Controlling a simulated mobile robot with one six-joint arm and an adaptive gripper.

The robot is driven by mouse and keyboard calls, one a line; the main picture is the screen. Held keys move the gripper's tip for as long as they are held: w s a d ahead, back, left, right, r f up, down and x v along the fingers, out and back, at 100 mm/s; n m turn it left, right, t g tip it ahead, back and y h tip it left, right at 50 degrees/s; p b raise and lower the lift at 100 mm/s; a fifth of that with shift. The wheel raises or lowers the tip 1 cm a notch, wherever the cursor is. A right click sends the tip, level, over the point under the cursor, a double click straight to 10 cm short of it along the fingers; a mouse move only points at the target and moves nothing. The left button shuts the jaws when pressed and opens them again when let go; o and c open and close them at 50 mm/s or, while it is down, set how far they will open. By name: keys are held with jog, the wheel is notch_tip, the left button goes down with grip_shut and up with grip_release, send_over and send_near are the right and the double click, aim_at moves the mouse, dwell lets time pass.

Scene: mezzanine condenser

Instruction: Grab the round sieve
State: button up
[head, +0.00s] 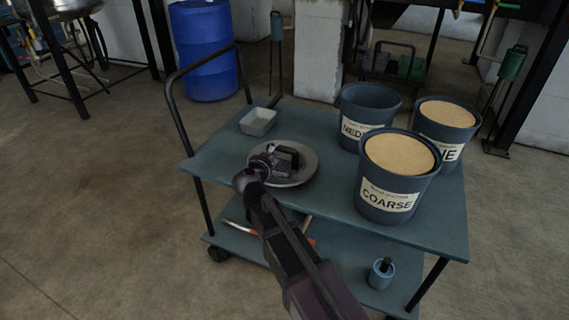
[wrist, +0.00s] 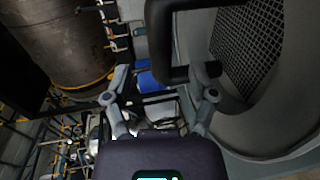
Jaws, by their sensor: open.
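The round sieve (head: 307,169) is a shallow grey disc lying on the cart top, left of the buckets. A dark handle (head: 290,152) stands up from it. In the wrist view the sieve (wrist: 288,138) fills the right side, with its dark mesh (wrist: 250,50) and the black looped handle (wrist: 182,76) in front. My gripper (head: 271,160) is over the sieve at the handle; it also shows in the wrist view (wrist: 163,72). Its fingers are spread, with the handle bar near the fingertips, overlapping the right finger. Whether they touch is unclear. My gripper and arm hide part of the sieve.
Buckets labelled COARSE (head: 385,205) and MED (head: 362,131), and a third (head: 449,140) with its label partly hidden, stand right of the sieve. A small grey tray (head: 258,122) sits behind it. The cart's push handle (head: 171,110) rises at the left.

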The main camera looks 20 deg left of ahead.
aim_at(279, 150)
jog(key=shift+w+d+f+b, duration=0.15)
jog(key=shift+w+f, duration=0.1)
jog(key=shift+w, duration=0.7)
jog(key=shift+w+a+f+b, duration=0.1)
jog(key=shift+w+f+b, duration=0.1)
jog(key=shift+w, duration=0.75)
jog(key=shift+d, duration=0.1)
grip_shut()
